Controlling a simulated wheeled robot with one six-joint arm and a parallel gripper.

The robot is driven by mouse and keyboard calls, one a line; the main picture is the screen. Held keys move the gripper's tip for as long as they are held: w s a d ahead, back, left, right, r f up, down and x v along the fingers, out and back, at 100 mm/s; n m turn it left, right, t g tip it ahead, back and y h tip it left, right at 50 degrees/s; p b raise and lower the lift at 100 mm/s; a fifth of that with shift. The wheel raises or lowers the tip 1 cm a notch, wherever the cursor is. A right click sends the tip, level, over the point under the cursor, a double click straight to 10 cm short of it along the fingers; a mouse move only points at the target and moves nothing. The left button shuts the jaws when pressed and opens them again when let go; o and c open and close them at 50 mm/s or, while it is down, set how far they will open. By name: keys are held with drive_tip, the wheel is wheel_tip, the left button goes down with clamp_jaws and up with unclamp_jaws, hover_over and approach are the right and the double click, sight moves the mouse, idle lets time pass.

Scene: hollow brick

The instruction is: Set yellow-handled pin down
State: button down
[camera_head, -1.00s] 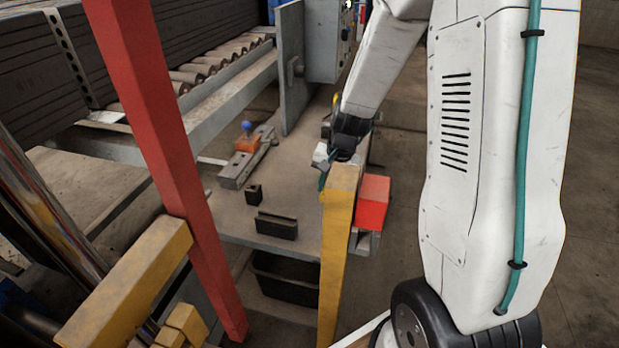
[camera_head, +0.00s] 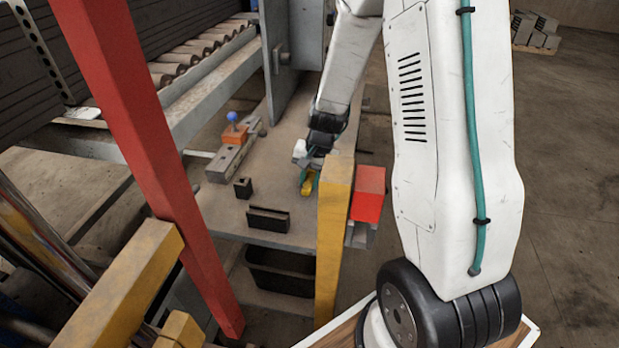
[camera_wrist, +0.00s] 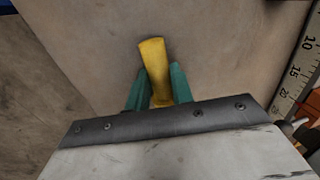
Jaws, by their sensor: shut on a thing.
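The yellow-handled pin (camera_head: 307,187) shows low over the grey bench top (camera_head: 225,215), near its right side. My gripper (camera_head: 311,173) is above the bench, left of the yellow post. In the wrist view my gripper (camera_wrist: 158,90) has its two teal fingers on either side of the yellow handle (camera_wrist: 153,62) and is shut on it. The handle's flared end points away from the gripper. The pin's shaft is hidden, and I cannot tell whether the pin touches the bench.
A yellow post (camera_head: 333,230) and a red box (camera_head: 368,190) stand close on the right. A black slotted block (camera_head: 268,219), a small black block (camera_head: 243,187) and an orange fixture with a blue knob (camera_head: 234,134) sit on the bench. A ruler (camera_wrist: 300,68) lies right in the wrist view.

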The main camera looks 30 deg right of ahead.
drive_tip(key=c, duration=1.2)
unclamp_jaws()
wheel_tip(320, 180, up, 12)
drive_tip(key=s+d, duration=0.1)
drive_tip(key=shift+s+d, duration=0.3)
drive_tip(key=shift+d, duration=0.1)
drive_tip(key=shift+r, duration=0.1)
